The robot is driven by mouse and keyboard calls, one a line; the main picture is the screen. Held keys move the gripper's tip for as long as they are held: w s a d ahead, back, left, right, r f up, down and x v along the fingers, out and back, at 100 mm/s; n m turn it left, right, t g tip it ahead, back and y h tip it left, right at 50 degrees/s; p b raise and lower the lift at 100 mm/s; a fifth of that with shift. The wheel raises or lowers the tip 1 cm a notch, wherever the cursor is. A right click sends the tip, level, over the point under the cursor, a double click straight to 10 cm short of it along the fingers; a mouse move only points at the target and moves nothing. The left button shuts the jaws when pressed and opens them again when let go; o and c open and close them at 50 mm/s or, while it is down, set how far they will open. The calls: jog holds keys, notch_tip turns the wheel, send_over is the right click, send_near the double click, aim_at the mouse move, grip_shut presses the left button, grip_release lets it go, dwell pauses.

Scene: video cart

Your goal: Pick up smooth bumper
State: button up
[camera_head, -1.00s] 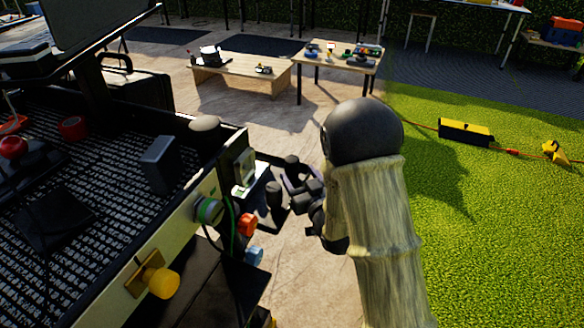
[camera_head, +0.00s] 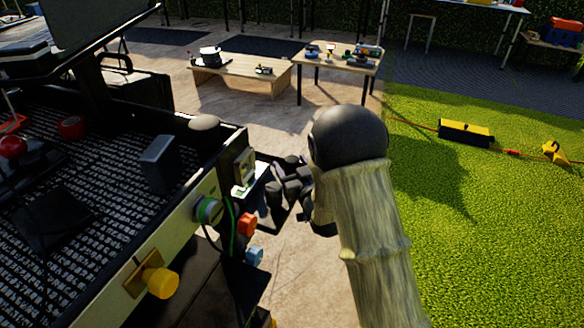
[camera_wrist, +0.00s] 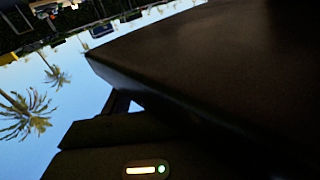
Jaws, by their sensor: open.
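I cannot tell for sure which thing is the smooth bumper. A smooth, rounded grey piece (camera_head: 204,122) sits on the corner of the cart's top and may be it. My gripper (camera_head: 272,188) is open, beside the cart's right-hand end, below and to the right of that grey piece. It is close to a pale bracket (camera_head: 243,168) on the cart's side; whether they touch cannot be told. The wrist view is mostly filled by a dark, flat-faced shape (camera_wrist: 210,70) close to the lens, and it shows no clear fingertips.
The cart (camera_head: 180,232) carries a green-ringed knob (camera_head: 209,210), a yellow knob (camera_head: 160,281), an orange knob (camera_head: 247,224) and a blue one (camera_head: 254,256) near my gripper. A grey block (camera_head: 159,163) stands on its textured top.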

aim_at(293, 159)
jog(key=c, duration=1.1)
notch_tip(293, 159, up, 10)
jog(key=shift+r+p, duration=0.1)
jog(key=shift+p, duration=1.05)
